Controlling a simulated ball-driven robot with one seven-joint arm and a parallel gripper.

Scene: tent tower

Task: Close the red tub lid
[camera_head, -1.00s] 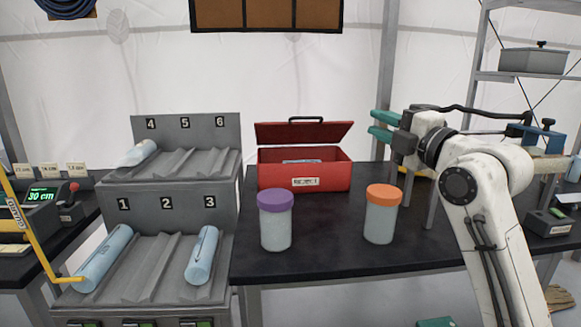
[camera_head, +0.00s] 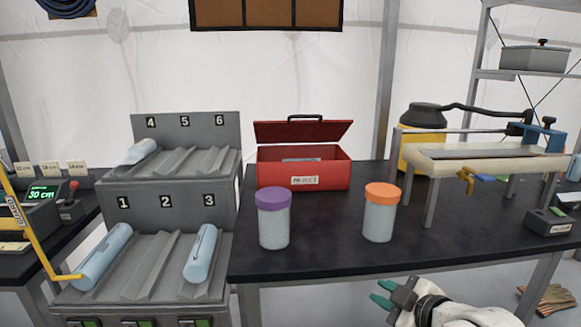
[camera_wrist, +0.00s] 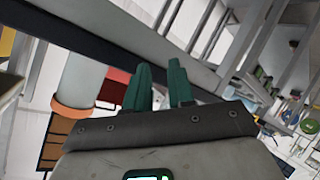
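The red tub (camera_head: 270,176) stands at the back of the black table, with a white label on its front. Its red lid (camera_head: 280,131) is open, tilted up at the back, with a black handle on its top edge. Something pale grey shows inside the tub. My gripper (camera_head: 376,292) is low in front of the table's near edge, right of and well apart from the tub. Its green fingers, also in the wrist view (camera_wrist: 161,84), are spread with nothing between them. A red patch beside the fingers in the wrist view may be the tub.
A purple-lidded jar (camera_head: 274,226) and an orange-lidded jar (camera_head: 380,220) stand in front of the tub. A grey numbered rack (camera_head: 188,243) holding blue cylinders stands left. A cream-topped stand (camera_head: 485,160) is on the right. The table (camera_head: 330,240) between the jars is clear.

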